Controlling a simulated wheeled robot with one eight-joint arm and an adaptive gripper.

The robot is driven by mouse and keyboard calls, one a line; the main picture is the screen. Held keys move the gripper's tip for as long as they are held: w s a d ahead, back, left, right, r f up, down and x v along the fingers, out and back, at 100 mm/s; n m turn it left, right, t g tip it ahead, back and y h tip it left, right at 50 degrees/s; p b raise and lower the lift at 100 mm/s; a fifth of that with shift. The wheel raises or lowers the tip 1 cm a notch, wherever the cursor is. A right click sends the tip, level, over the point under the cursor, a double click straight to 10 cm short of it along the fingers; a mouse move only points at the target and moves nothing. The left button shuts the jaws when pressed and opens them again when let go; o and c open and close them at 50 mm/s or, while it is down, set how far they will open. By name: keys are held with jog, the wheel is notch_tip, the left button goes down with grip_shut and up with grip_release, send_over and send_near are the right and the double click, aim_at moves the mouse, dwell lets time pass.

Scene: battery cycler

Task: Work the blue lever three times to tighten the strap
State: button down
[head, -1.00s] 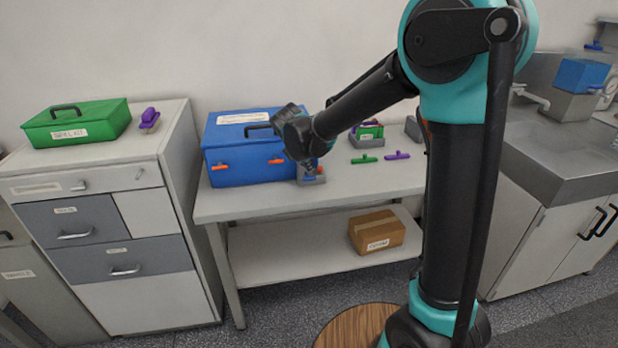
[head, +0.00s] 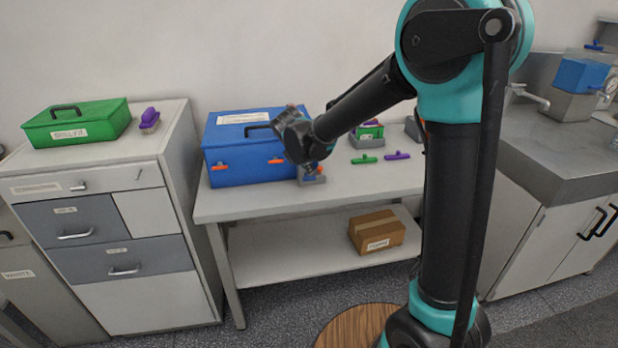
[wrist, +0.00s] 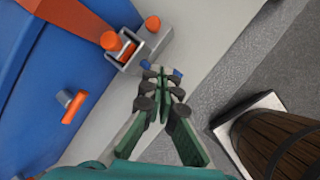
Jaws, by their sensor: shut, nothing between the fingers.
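The blue lever (wrist: 177,72) shows in the wrist view as small blue ends on both sides of my fingertips; its middle is hidden behind them. It belongs to a grey ratchet block (wrist: 126,60) with an orange roll inside. The orange strap (wrist: 62,14) runs over the blue case (wrist: 40,75). My gripper (wrist: 163,80) is shut and empty, its tips right at the lever; I cannot tell whether they touch it. In the head view, my gripper (head: 311,168) is just above the ratchet block (head: 313,181), beside the blue case (head: 240,150), and mostly hides the lever.
The ratchet block is on a light table (head: 350,193). A green handle (head: 364,160) and a purple handle (head: 397,155) lie to the right, near a grey bin (head: 367,142). A drawer cabinet (head: 95,185) stands left. A round wooden top (head: 355,328) is in front.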

aim_at(307, 176)
jog(key=shift+s+d+f, duration=0.1)
jog(key=shift+s+f, duration=0.05)
jog(key=shift+f, duration=0.5)
jog(key=shift+s+f, duration=0.15)
jog(key=shift+f, duration=0.5)
dwell(1.3)
jog(key=shift+r, duration=0.1)
jog(key=shift+w+r, duration=0.25)
jog(key=shift+r, duration=0.6)
jog(key=shift+w+r, duration=0.2)
jog(key=shift+r, duration=0.6)
jog(key=shift+w+a+r, duration=0.1)
jog(key=shift+w+r, duration=0.1)
jog(key=shift+r, duration=0.6)
jog(key=shift+w+a+r, duration=0.1)
jog(key=shift+w+r, duration=0.1)
jog(key=shift+r, duration=0.6)
jog(key=shift+w+a+r, duration=0.1)
jog(key=shift+w+r, duration=0.1)
jog(key=shift+r, duration=0.6)
jog(key=r, duration=0.1)
jog(key=w+r, duration=0.1)
jog(key=r, duration=0.1)
jog(key=shift+a+r, duration=0.1)
jog(key=shift+r, duration=0.2)
